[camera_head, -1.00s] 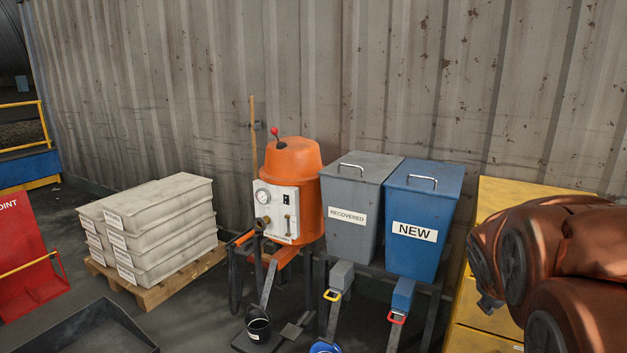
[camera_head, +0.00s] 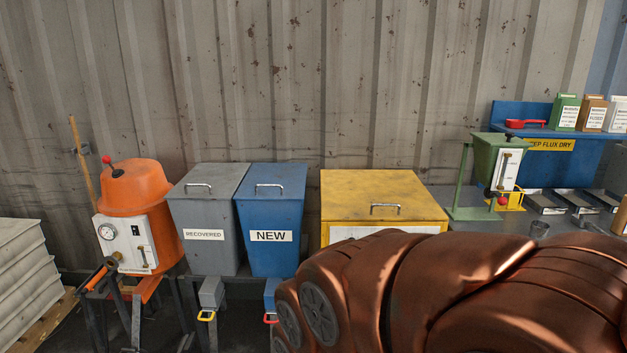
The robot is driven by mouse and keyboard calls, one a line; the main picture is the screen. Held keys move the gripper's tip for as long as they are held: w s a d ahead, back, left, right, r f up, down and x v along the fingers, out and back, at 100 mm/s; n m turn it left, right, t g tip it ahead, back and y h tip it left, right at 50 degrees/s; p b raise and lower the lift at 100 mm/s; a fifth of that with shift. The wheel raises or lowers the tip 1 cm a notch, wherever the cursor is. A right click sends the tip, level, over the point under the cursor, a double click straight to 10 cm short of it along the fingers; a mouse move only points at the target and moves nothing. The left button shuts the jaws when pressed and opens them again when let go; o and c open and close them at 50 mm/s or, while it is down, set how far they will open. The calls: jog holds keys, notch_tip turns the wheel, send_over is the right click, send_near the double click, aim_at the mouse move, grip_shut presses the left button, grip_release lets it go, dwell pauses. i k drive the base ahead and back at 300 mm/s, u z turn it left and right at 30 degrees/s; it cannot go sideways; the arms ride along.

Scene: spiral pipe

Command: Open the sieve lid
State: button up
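A yellow box (camera_head: 345,216) stands against the wall right of centre. Its flat lid (camera_head: 370,190) looks shut and has a metal handle (camera_head: 387,207) near its front edge. A white label on its front is partly hidden by my copper-coloured arm, so I cannot read whether this is the sieve. My arm fills the lower right and hides most of the box's front. My gripper is not in view.
A grey "RECOVERED" bin (camera_head: 205,226) and a blue "NEW" bin (camera_head: 272,232) stand left of the yellow box, lids shut. An orange machine (camera_head: 136,190) is further left. A green hopper (camera_head: 490,158) stands on the right bench, near a blue shelf (camera_head: 548,170).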

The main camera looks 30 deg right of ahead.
aim_at(349, 195)
jog(key=z, duration=0.7)
jog(key=i, duration=1.2)
jog(key=z, duration=0.25)
